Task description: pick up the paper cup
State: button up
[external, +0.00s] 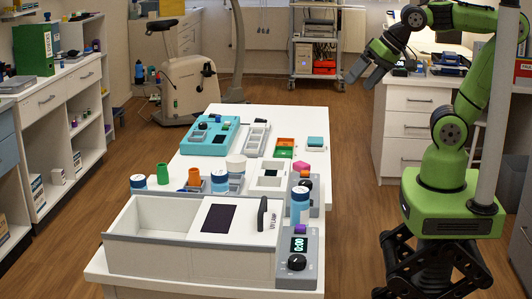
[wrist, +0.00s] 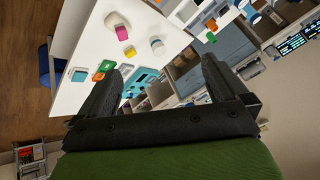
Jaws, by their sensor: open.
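A UV-lamp box (external: 190,254) fills the table's near end. A teal device (external: 211,134) lies behind.

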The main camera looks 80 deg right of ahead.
aim_at(236, 164)
jog(key=w+d+m+t+h+p, duration=0.15)
jog(key=w+d+m, duration=0.25)
jog(key=w+m, duration=0.45)
jog(key=w+d+f+m+t, duration=0.1)
jog(key=w+d+m+t, duration=0.35)
jog(key=m, duration=0.75)
jog(key=w+d+m, duration=0.5)
jog(key=w+m, duration=0.4)
jog(key=m, duration=0.1)
notch_tip(236, 164, down, 25)
jog(key=b+x, duration=0.2)
jog(key=x, duration=1.3)
jog(key=shift+w+a+f, duration=0.1)
jog(key=shift+w+f, duration=0.05)
jog(key=shift+f, duration=0.15)
jog(key=shift+r, duration=0.1)
jog(key=shift+c, duration=0.3)
jog(key=c, duration=0.9)
